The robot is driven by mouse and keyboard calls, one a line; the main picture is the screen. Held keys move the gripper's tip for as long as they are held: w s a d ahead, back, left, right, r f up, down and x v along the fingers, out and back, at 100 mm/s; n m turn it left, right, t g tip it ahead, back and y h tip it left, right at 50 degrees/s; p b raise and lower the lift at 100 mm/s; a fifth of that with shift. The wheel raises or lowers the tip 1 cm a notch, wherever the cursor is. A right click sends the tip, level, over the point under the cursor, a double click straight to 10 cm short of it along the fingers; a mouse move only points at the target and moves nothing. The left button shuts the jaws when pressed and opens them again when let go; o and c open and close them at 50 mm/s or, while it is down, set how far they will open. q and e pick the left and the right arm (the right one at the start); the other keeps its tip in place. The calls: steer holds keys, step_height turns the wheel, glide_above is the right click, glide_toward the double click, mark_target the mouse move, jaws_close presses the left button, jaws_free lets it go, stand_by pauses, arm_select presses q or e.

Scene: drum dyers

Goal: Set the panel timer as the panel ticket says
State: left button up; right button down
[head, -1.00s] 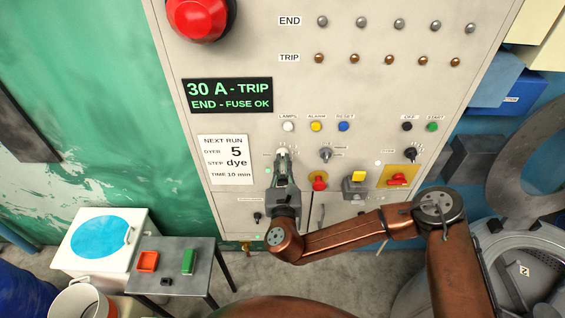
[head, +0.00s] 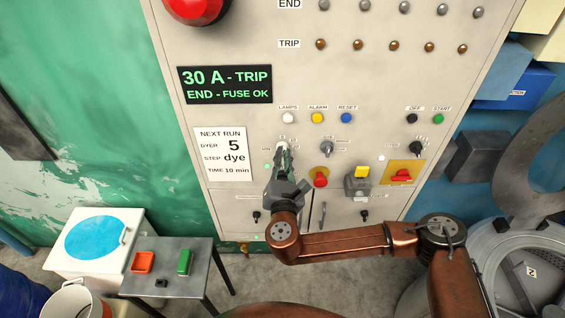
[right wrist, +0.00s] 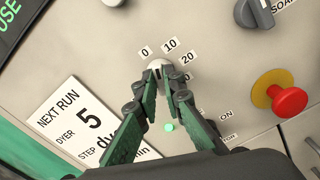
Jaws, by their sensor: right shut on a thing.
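The panel ticket (head: 222,154) is a white card reading NEXT RUN, DYER 5, STEP dye, TIME 10 min. It also shows in the right wrist view (right wrist: 82,122), partly behind a finger. The timer knob (right wrist: 157,66) is light-coloured, with 0, 10, 20 and further partly hidden marks around it. My right gripper (right wrist: 160,76) is shut on the timer knob, fingers pointing at the panel. In the head view my right gripper (head: 283,160) covers most of the knob. The knob's pointer direction is hard to tell. My left gripper is not in view.
The grey panel (head: 300,85) carries a selector knob (head: 327,147), a red button (head: 320,177), a red rotary switch (head: 401,176) and a row of lamp buttons around the timer. A small table (head: 205,262) with an orange tray and green block stands at lower left.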

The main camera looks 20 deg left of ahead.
steer(key=shift+f+m+b, duration=0.2)
steer(key=shift+m+b, duration=1.4)
steer(key=shift+m, duration=1)
steer(key=c, duration=2)
jaws_free()
steer(key=shift+r, duration=0.1)
steer(key=shift+c, duration=0.2)
steer(key=shift+d, duration=0.1)
steer(key=v, duration=1.2)
